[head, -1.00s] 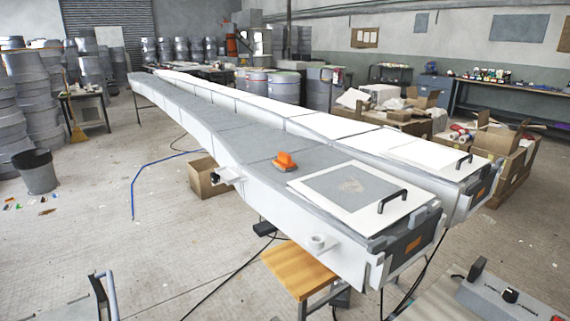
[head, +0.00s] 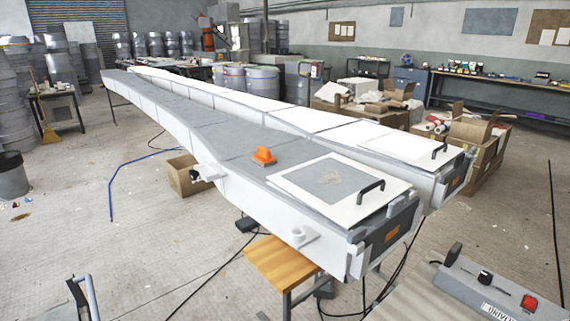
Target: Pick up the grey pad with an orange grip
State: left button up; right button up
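The grey pad with an orange grip (head: 264,156) lies on the grey top surface of the near long mould (head: 222,139). It sits just behind the white-framed panel at the mould's near end. Its orange grip points up; the grey pad under it shows only as a thin edge. Neither of my grippers shows in the head view, and nothing touches the pad.
A white-framed panel with a black handle (head: 370,190) covers the mould's near end. A wooden stool (head: 283,262) stands below it. A control box with a red button (head: 500,285) is at front right. Cardboard boxes (head: 476,150) stand at right. The floor at left is mostly clear.

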aim_at(264, 158)
jog(key=i+j+z, duration=0.15)
jog(key=z, duration=0.3)
jog(key=i+j+z, duration=0.15)
jog(key=j+z, duration=0.25)
jog(key=i+j+z, duration=0.15)
jog(key=j, duration=0.25)
jog(key=i+j+z, duration=0.15)
jog(key=j, duration=0.25)
